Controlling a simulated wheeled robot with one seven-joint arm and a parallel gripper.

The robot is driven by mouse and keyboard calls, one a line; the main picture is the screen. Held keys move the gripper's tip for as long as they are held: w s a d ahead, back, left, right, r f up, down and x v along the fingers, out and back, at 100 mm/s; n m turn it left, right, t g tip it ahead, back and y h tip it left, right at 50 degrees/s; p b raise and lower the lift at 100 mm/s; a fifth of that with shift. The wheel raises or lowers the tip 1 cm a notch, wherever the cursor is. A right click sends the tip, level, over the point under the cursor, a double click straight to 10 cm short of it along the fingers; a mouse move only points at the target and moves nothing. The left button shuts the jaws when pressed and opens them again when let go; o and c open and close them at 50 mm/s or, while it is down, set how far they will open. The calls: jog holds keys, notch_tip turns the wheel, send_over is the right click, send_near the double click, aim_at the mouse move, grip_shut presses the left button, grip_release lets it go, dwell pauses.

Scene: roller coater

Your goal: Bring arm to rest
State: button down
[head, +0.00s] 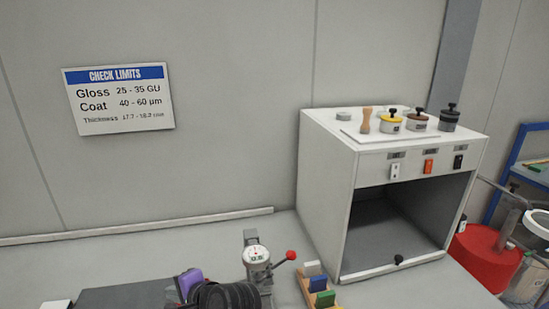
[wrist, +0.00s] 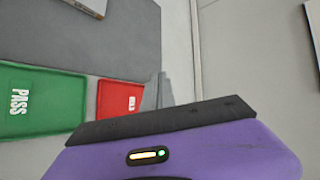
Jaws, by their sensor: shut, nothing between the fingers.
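My gripper (wrist: 158,92) shows in the wrist view as narrow grey fingers beyond its purple and black housing. The fingers are together, with nothing seen between them. They appear over the area by the red tray (wrist: 118,98), whose label they partly cover. In the head view, a purple and black part of my arm shows at the bottom edge, left of the dial gauge; the fingers cannot be made out there.
A green PASS tray (wrist: 42,100) lies beside the red one. In the head view, a dial gauge (head: 257,256) with a red-knobbed lever, a rack of coloured pieces (head: 318,287) and an open-fronted cabinet (head: 325,190) stand on the bench. Bare bench lies right of the rack.

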jog(key=s+d+f+n+t+h+b, duration=0.1)
jog(key=d+f+n+t, duration=0.15)
jog(key=d, duration=0.45)
jog(key=s+d+f+n+t+h, duration=0.1)
jog(key=d+f+t, duration=0.15)
jog(key=d, duration=0.55)
jog(key=s+d+n+t, duration=0.1)
jog(key=s+d, duration=0.1)
jog(key=d, duration=0.2)
jog(key=s+d+n+t+h+b, duration=0.1)
jog(key=s+d, duration=0.2)
jog(key=d, duration=0.1)
jog(key=s+d+n+t, duration=0.1)
jog(key=s+d, duration=0.2)
jog(key=d, duration=0.1)
jog(key=shift+s+d+f+n+t+h, duration=0.15)
jog(key=shift+d+n+t+h, duration=0.15)
jog(key=shift+h, duration=0.1)
jog(key=s+d+r+h+b, duration=0.1)
jog(key=s+d, duration=0.4)
jog(key=s, duration=0.6)
jog(key=s+d+r+n+h+b, duration=0.1)
jog(key=s+d+h+b, duration=0.1)
jog(key=s+d, duration=0.4)
jog(key=s+d+n+h+b, duration=0.1)
jog(key=s+d, duration=0.5)
jog(key=s, duration=1.1)
jog(key=shift+r+h+b, duration=0.4)
jog(key=shift+h+b, duration=0.1)
jog(key=shift+h, duration=0.5)
